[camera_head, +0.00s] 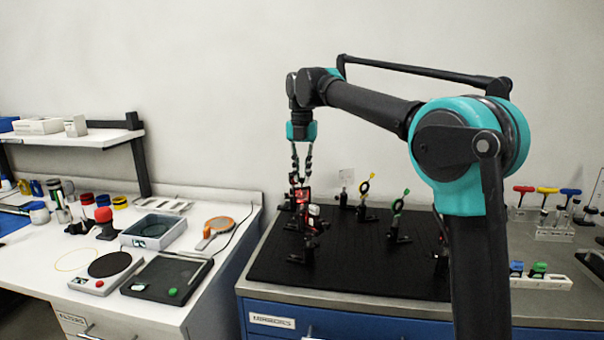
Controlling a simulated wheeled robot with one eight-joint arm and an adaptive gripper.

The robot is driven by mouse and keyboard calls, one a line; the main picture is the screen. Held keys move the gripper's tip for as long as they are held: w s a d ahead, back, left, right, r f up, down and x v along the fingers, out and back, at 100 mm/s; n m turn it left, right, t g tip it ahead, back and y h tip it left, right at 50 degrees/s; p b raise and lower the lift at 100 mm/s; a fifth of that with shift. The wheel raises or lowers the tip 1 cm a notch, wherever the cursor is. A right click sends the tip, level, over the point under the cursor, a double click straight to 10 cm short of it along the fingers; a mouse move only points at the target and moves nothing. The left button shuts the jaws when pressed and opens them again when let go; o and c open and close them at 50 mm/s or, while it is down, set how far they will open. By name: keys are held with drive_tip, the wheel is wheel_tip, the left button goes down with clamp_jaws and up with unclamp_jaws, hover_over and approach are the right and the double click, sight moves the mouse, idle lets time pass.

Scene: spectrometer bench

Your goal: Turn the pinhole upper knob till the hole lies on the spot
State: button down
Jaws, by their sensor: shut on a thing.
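My gripper (300,181) points down from the arm over the left back part of the black optical breadboard (345,278). Its fingers are closed at the top of a small dark mount (302,199) with a red glow on it, which looks like the pinhole mount. The upper knob is between or behind the fingertips and too small to make out. The hole and the exact place of the spot on it cannot be told at this size.
Another dark mount (303,251) stands in front. My arm covers the board's right side.

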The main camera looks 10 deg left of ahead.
drive_tip(key=shift+m, duration=0.4)
drive_tip(key=m, duration=0.3)
drive_tip(key=shift+m, duration=0.4)
drive_tip(key=m, duration=0.5)
drive_tip(key=shift+m, duration=0.3)
drive_tip(key=m, duration=0.9)
drive_tip(key=shift+m, duration=0.4)
drive_tip(key=m, duration=0.4)
drive_tip(key=shift+m, duration=0.3)
drive_tip(key=m, duration=1.4)
drive_tip(key=shift+m, duration=0.4)
